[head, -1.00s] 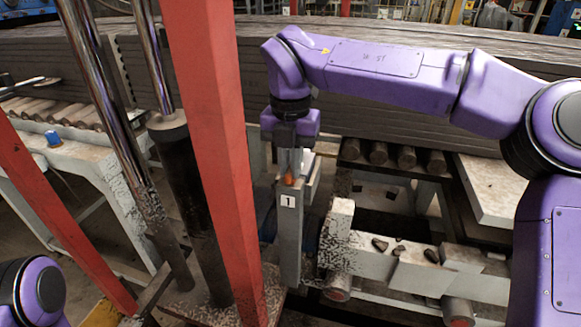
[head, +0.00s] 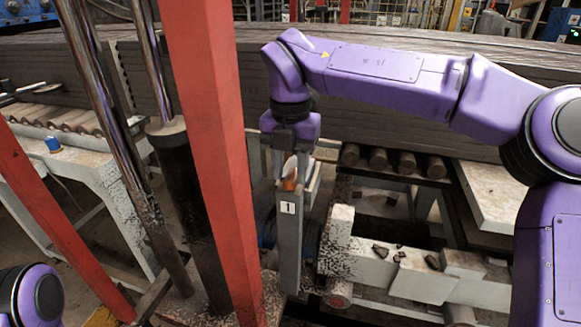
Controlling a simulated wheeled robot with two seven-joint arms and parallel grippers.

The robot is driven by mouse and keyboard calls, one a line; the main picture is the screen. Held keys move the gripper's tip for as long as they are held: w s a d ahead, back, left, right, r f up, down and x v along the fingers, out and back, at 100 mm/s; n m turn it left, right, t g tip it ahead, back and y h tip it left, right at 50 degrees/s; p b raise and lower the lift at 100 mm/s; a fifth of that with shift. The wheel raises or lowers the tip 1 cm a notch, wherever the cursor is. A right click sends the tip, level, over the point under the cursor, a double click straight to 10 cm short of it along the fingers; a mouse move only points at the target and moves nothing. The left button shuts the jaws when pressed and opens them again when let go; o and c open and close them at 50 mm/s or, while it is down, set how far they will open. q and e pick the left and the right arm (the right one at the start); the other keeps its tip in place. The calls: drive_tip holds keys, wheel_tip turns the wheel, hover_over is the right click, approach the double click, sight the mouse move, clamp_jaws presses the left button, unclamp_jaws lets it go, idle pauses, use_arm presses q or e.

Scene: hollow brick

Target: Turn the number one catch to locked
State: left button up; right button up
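The number one catch is an orange piece (head: 289,185) at the top of a grey upright post. The post carries a white label (head: 287,208) with a "1". My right gripper (head: 292,168) points down at the top of the post, its fingers right at the orange piece. A pale part shows between or beside the fingers. I cannot tell whether the fingers grip the catch or only stand around it. The catch's exact position is partly hidden by the fingers. My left gripper is out of view; only a purple part of my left arm shows at the lower left.
A red post (head: 212,150) stands just left of the catch, with a dark cylinder (head: 183,200) and shiny rods beyond it. Broken pieces lie on a pale beam (head: 400,265) to the right. Rollers (head: 395,162) and a stack of grey slabs (head: 430,155) lie behind.

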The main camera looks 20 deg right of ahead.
sight(291, 172)
wheel_tip(291, 172, up, 10)
drive_tip(key=p, duration=0.1)
drive_tip(key=shift+r, duration=0.1)
idle(0.3)
